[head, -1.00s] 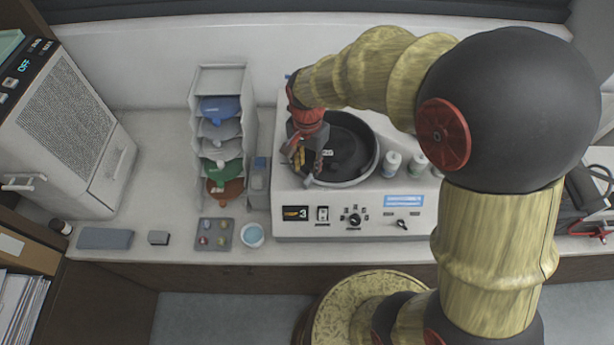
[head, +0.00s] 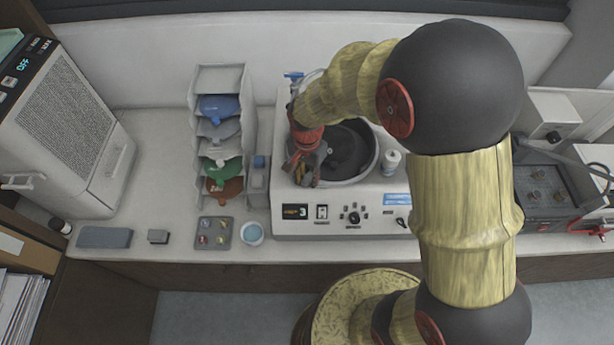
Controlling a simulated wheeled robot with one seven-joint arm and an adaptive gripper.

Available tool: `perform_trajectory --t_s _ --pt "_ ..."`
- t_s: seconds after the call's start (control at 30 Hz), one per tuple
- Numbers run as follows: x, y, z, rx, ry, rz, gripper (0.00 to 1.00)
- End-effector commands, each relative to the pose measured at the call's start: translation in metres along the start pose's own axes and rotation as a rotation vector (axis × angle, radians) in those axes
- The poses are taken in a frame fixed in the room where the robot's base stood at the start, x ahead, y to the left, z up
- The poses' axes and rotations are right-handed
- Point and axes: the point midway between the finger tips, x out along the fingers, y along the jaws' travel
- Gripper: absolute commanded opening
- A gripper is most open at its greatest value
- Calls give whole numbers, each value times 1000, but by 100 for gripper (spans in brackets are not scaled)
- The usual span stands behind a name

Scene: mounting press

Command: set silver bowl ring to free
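The silver bowl ring (head: 374,163) is the pale metal rim around the dark round bowl (head: 347,148) on top of the white machine. My arm and gripper cover its left side. My gripper (head: 303,180) points down at the front left of the bowl, over or against the rim. Its fingers look dark and small, and I cannot tell whether they are open or shut. Whether they touch the ring is also unclear.
A blue tap (head: 293,76) stands behind the bowl. A white bottle (head: 391,162) stands right of it. The machine's front has a small display (head: 295,212) and knobs.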

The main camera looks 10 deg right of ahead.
Motion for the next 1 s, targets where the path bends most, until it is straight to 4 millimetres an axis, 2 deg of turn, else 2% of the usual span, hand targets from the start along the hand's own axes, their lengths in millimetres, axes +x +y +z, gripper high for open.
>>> perform_trajectory --t_s 0.4,1.0 --pt "0 0 0 0 0 0 1" --pt "0 0 0 0 0 0 0"
